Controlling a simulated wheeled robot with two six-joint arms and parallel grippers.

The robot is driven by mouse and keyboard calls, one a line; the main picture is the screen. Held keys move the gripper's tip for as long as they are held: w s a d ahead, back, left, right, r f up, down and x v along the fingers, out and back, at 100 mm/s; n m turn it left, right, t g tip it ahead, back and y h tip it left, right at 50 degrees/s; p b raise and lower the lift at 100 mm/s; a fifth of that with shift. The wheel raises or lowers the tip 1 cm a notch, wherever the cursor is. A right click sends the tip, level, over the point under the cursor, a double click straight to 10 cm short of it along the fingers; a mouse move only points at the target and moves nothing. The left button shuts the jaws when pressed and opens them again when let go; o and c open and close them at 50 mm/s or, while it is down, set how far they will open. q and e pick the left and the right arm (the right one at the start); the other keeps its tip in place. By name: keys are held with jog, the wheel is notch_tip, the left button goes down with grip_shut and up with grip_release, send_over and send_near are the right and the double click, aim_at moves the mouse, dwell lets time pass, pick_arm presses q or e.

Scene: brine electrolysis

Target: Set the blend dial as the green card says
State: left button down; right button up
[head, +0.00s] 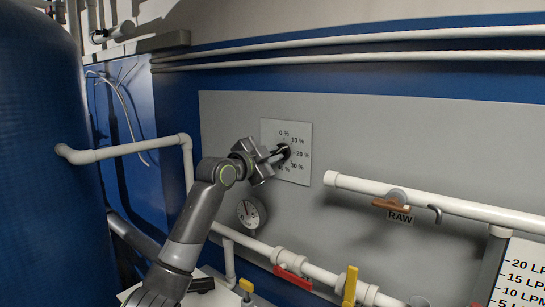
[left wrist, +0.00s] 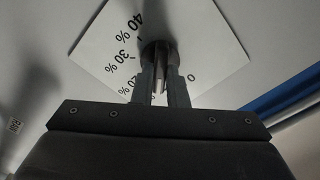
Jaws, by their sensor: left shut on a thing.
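The blend dial is a dark round knob (head: 285,151) on a white square plate (head: 298,177) on the grey wall panel. The plate's printed marks run from 0 % at the top through 10, 20 and 30 % down the right side. My left gripper (head: 273,157) reaches the dial from the left and is shut on the knob. In the left wrist view both fingers (left wrist: 160,78) close around the knob (left wrist: 156,50), and the 20, 30 and 40 % marks show beside it. The fingers hide part of the dial, so its setting cannot be read. No green card is visible.
A round gauge (head: 250,213) sits below the dial. White pipes carry a red-handled valve (head: 292,277), a yellow handle (head: 350,286) and an orange handle above the RAW label (head: 400,217). A large blue tank (head: 45,170) stands at the left. The panel above the dial is clear.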

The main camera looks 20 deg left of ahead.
pick_arm(q)
jog(key=m+b, duration=0.2)
jog(key=m, duration=0.5)
jog(key=shift+f+m, duration=0.15)
jog(key=shift+m, duration=0.25)
dwell(0.5)
jog(key=c, duration=1.4)
grip_release()
jog(key=shift+c, duration=0.2)
jog(key=shift+b, duration=0.3)
jog(key=b+v, duration=0.5)
jog(key=v, duration=1.2)
jog(key=shift+s, duration=0.2)
